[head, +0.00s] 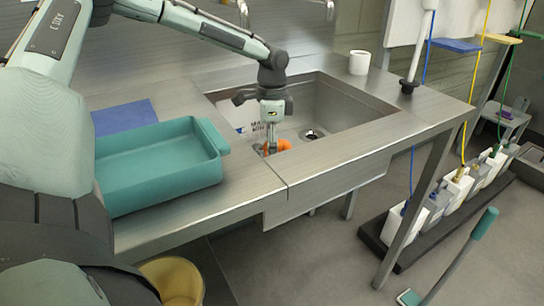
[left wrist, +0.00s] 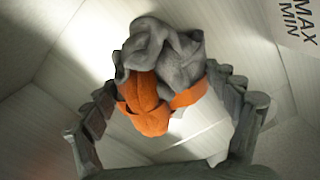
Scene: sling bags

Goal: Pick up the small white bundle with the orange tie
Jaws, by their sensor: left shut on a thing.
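The small bundle (left wrist: 165,50) looks grey in the left wrist view, with crumpled cloth at its top. An orange tie (left wrist: 148,118) wraps around it. In the head view only the orange tie (head: 279,146) shows clearly, low in the sink. My left gripper (head: 268,146) reaches straight down into the sink (head: 345,100) and is shut on the bundle, with one finger on each side of it. The fingers and the gripper hide much of the bundle in the head view. I cannot tell whether it touches the sink floor. My right gripper is not in view.
A teal tray (head: 160,165) and a blue cloth (head: 123,116) lie on the steel counter left of the sink. A white cup (head: 359,62) stands behind the sink's right side.

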